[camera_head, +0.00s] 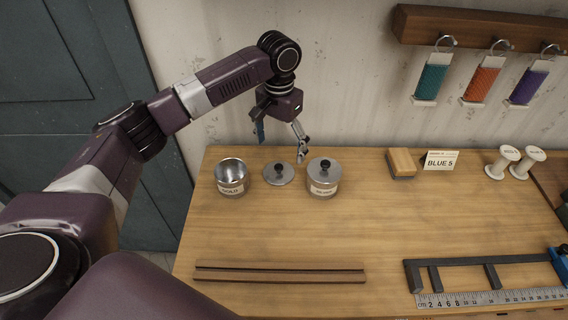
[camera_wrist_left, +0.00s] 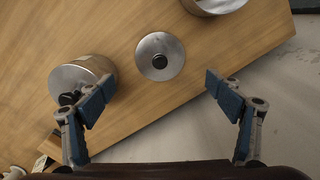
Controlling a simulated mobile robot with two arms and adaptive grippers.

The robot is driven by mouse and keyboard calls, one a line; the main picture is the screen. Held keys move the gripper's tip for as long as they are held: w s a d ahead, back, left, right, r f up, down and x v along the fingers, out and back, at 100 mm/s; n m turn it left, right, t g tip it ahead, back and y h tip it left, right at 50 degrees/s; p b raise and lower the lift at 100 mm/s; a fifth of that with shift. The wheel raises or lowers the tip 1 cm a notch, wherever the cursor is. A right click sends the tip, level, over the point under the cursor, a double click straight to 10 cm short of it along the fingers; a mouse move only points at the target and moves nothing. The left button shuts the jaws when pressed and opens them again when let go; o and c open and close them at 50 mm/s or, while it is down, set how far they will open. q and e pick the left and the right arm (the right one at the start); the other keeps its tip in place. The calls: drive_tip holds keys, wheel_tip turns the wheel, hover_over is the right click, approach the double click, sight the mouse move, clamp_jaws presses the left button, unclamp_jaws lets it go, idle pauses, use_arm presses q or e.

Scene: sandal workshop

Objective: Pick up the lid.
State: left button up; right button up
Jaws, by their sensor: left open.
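A round metal lid (camera_head: 278,174) with a dark knob lies flat on the wooden table (camera_head: 300,232), between two metal pots. In the left wrist view the lid (camera_wrist_left: 160,57) shows whole, with its black knob near its middle. My left gripper (camera_head: 280,143) is open and empty, above and behind the lid. In the left wrist view its two blue-padded fingers (camera_wrist_left: 165,88) are wide apart, with the lid ahead of the gap between them. My right gripper is not in view.
An open labelled pot (camera_head: 232,178) stands left of the lid. A lidded pot (camera_head: 323,178) stands close on its right; in the left wrist view this pot (camera_wrist_left: 82,72) is partly behind a finger. The table's middle is clear.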

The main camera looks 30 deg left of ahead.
sight(278, 167)
use_arm(q)
drive_tip(key=shift+s+f, duration=0.35)
drive_tip(key=shift+f, duration=0.5)
wheel_tip(278, 167, down, 5)
drive_tip(key=shift+s+a+r+p, duration=0.1)
drive_tip(key=shift+r+p, duration=0.05)
drive_tip(key=shift+p, duration=0.9)
drive_tip(key=shift+f, duration=0.25)
drive_tip(key=shift+c, duration=0.6)
drive_tip(key=c, duration=1.3)
drive_tip(key=shift+s, duration=0.1)
clamp_jaws()
